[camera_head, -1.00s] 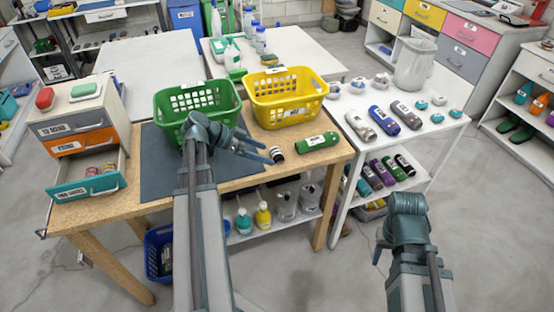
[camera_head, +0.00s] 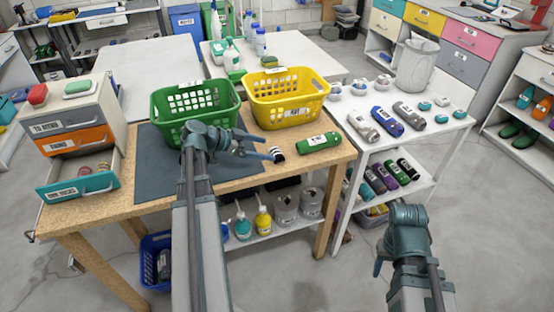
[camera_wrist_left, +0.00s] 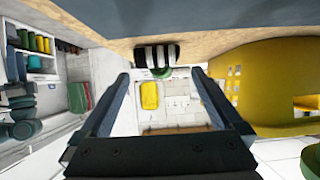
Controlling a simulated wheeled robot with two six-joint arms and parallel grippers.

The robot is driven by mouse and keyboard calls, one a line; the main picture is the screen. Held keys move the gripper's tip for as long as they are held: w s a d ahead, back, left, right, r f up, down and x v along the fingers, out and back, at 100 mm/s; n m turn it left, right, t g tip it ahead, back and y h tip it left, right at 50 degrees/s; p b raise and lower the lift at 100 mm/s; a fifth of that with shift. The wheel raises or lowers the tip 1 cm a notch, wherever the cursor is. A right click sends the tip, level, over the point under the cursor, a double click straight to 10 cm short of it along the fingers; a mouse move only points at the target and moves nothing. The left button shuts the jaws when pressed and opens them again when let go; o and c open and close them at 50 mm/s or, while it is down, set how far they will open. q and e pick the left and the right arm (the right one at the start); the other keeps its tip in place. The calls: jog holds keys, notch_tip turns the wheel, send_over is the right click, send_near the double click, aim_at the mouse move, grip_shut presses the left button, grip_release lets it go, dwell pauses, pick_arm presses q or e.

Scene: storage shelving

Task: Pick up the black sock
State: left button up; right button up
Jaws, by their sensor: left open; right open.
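The black sock (camera_head: 277,154) is a small black roll with white stripes. It lies on the wooden table, in front of the yellow basket. In the left wrist view, the striped sock (camera_wrist_left: 156,56) sits at the upper middle, just beyond the gap between the fingertips. My left gripper (camera_head: 270,149) reaches across the table with its fingertips close beside the sock. It is open and empty, with both fingers (camera_wrist_left: 160,77) spread apart in the wrist view. My right gripper (camera_head: 381,262) hangs low at the right, away from the table, partly hidden by its own wrist.
A green roll (camera_head: 318,143) lies right of the sock. A green basket (camera_head: 185,103) and a yellow basket (camera_head: 288,97) stand behind. A dark mat (camera_head: 150,180) covers the left of the table. An open teal drawer (camera_head: 78,193) juts out at the left.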

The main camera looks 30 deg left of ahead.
aim_at(277, 151)
pick_arm(q)
jog(key=shift+w+d+f, duration=0.15)
jog(key=shift+w+d, duration=0.05)
jog(key=shift+w, duration=0.05)
jog(key=b+x, duration=0.1)
jog(key=x, duration=0.1)
jog(key=b+x, duration=0.1)
jog(key=x, duration=0.1)
jog(key=shift+d+f+b, duration=0.2)
jog(key=shift+f+b, duration=0.15)
jog(key=shift+f, duration=0.05)
jog(key=shift+w+d+f, duration=0.1)
jog(key=shift+w+d, duration=0.1)
jog(key=c, duration=1.1)
jog(key=shift+o, duration=0.2)
jog(key=shift+r, duration=0.25)
